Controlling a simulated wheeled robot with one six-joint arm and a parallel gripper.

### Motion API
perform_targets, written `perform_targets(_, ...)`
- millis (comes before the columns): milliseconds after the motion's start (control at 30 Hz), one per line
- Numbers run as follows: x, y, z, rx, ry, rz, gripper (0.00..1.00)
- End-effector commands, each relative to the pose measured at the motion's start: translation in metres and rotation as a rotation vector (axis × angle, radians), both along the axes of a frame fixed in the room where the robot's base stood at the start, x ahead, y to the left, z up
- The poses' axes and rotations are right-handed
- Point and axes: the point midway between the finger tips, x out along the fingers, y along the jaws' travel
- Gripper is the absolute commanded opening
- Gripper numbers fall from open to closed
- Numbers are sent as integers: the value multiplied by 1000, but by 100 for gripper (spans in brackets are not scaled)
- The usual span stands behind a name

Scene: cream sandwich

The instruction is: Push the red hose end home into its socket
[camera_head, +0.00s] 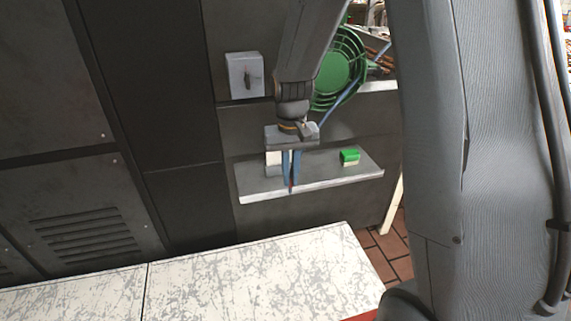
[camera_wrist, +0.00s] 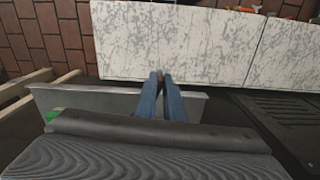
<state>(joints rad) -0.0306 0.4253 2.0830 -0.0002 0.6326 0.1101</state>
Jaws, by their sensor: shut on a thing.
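My gripper (camera_head: 291,186) hangs in front of the shelf in the head view, its blue fingers pointing down. The fingers are closed on a small dark red piece (camera_head: 291,188), which looks like the red hose end. In the wrist view my gripper (camera_wrist: 160,76) shows its two fingers close together, with a small brownish-red bit (camera_wrist: 161,78) between the tips. Most of the held piece is hidden by the fingers. I cannot make out its socket in either view.
A grey shelf (camera_head: 325,181) holds a green-topped block (camera_head: 349,156) and a white block (camera_head: 271,160), partly behind my gripper.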

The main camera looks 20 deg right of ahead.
Motion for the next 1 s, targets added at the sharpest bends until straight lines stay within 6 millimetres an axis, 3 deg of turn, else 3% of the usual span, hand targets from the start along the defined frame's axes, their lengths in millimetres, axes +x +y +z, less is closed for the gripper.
perform_targets(300, 79, 0, 0, 0, 0, 0, 0)
perform_targets(633, 149, 0, 0, 0, -1, 0, 0)
perform_targets(1000, 151, 0, -36, 0, 2, 0, 0)
